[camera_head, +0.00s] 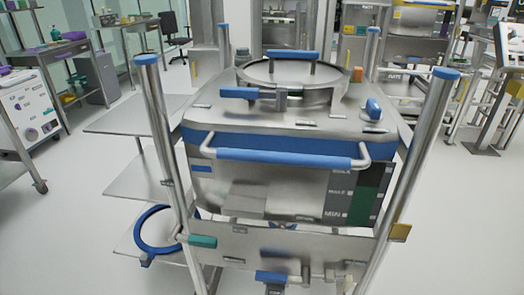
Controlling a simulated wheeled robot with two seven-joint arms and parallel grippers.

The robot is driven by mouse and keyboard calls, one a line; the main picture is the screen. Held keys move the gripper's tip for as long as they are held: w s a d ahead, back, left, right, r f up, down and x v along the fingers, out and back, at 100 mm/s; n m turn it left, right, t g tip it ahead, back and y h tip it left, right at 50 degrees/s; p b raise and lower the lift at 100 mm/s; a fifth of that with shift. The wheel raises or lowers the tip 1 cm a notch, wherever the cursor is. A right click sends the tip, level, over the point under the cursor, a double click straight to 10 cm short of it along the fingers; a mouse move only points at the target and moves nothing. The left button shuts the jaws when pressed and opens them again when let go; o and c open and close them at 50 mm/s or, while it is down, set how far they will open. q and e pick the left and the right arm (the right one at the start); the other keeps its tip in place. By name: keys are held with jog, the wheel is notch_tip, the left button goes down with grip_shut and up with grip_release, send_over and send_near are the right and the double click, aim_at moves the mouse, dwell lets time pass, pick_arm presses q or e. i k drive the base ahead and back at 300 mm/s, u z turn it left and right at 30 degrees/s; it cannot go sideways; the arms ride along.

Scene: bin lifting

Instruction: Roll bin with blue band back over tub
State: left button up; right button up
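The steel bin with the blue band (200,138) stands in the middle, close in front of me. Its near side has a horizontal blue handle bar (285,158) on steel brackets. On top is a round lid ring (300,72) with a blue-gripped latch (240,92) at its front. The bin sits within a steel frame with blue-capped posts, one at the near left (158,130) and one at the near right (418,150). I cannot make out a separate tub. Neither of my grippers shows in the head view, so nothing is seen touching the handle.
Grey shelves (130,183) stand left of the frame, with a blue ring (138,240) low down. A white wheeled cabinet (30,110) is at the far left. Steel equipment (415,40) stands behind at right. Grey floor (465,220) is clear on the right.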

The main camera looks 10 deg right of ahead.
aim_at(316, 162)
jog(key=u, duration=1.9)
jog(key=i, duration=0.8)
jog(key=z, duration=2.45)
